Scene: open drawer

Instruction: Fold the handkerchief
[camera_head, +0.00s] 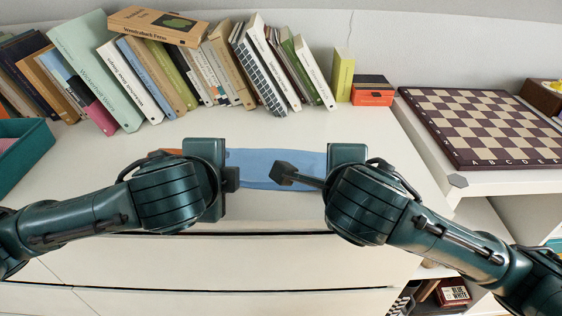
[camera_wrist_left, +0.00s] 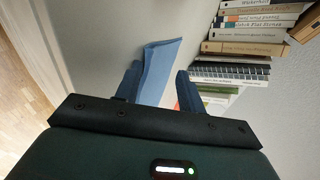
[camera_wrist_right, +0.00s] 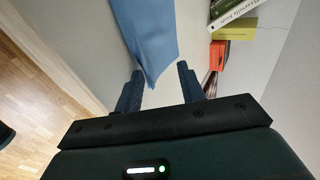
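The blue handkerchief (camera_head: 275,167) lies on the white cabinet top between my two grippers, its two ends partly hidden behind them in the head view. My left gripper (camera_head: 232,180) is at its left end. In the left wrist view the handkerchief (camera_wrist_left: 158,68) shows between that gripper's spread fingers. My right gripper (camera_head: 284,174) is at its right end. In the right wrist view the handkerchief (camera_wrist_right: 146,40) reaches between two spread fingers. Both grippers are open; I cannot tell whether any finger touches the cloth.
A row of books (camera_head: 185,75) stands along the wall behind. An orange-and-black box (camera_head: 372,91) and a yellow book (camera_head: 343,76) are at back right. A chessboard (camera_head: 482,126) lies to the right, a green box (camera_head: 22,150) to the left. An orange item (camera_head: 167,152) is partly hidden behind my left gripper.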

